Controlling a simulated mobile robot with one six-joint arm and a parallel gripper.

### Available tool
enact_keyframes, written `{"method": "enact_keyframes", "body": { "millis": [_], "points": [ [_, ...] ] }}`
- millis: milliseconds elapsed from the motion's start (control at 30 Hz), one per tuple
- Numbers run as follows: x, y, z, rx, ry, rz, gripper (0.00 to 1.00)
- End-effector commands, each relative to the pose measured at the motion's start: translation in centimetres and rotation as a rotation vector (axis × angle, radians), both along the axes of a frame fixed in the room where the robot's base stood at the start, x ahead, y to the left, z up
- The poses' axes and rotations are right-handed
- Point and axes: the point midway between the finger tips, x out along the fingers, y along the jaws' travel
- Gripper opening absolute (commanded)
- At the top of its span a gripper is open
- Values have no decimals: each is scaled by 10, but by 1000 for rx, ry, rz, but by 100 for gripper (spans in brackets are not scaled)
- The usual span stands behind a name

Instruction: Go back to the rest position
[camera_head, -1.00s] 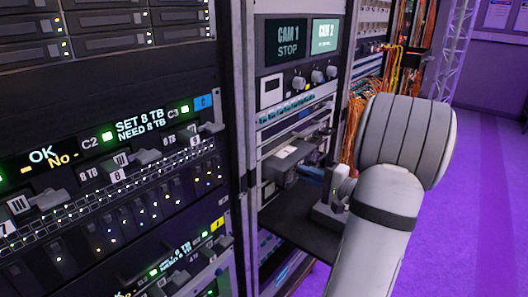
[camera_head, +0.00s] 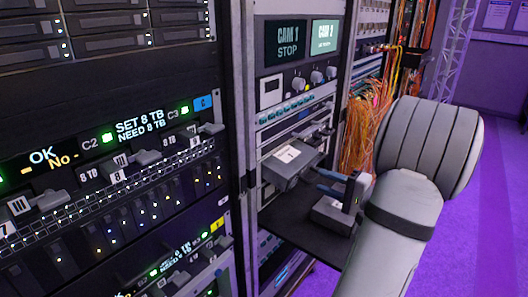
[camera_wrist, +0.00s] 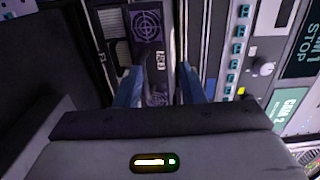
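My gripper (camera_head: 322,182) has blue fingers and sits in front of the rack, just right of a grey box with a white label (camera_head: 290,158). In the wrist view my gripper (camera_wrist: 160,85) shows two blue fingers spread apart. A dark panel with purple round marks (camera_wrist: 148,30) lies beyond the gap, and I see nothing clamped between the fingers. In the head view the fingers look apart from the grey box. My forearm hides part of the rack's right side.
A black shelf (camera_head: 290,222) juts out below my gripper. Orange cables (camera_head: 370,125) hang on the right, behind my arm. The CAM 1 screen (camera_head: 287,42) and CAM 2 screen (camera_head: 325,37) are above. Purple floor (camera_head: 495,210) is free at the right.

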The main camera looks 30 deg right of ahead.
Motion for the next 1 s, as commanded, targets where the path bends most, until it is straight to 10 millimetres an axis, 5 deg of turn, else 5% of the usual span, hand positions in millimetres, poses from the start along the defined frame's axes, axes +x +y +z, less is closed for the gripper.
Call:
{"method": "enact_keyframes", "body": {
  "millis": [200, 733, 867, 1000],
  "points": [
    [-16, -7, 0, 0, 0, -1, 36],
    [-15, -3, 2, -2, 7, 12, 36],
    [-3, 32, 12, -15, 76, 109, 36],
    [8, 109, 26, -70, 248, 312, 36]
  ]
}}
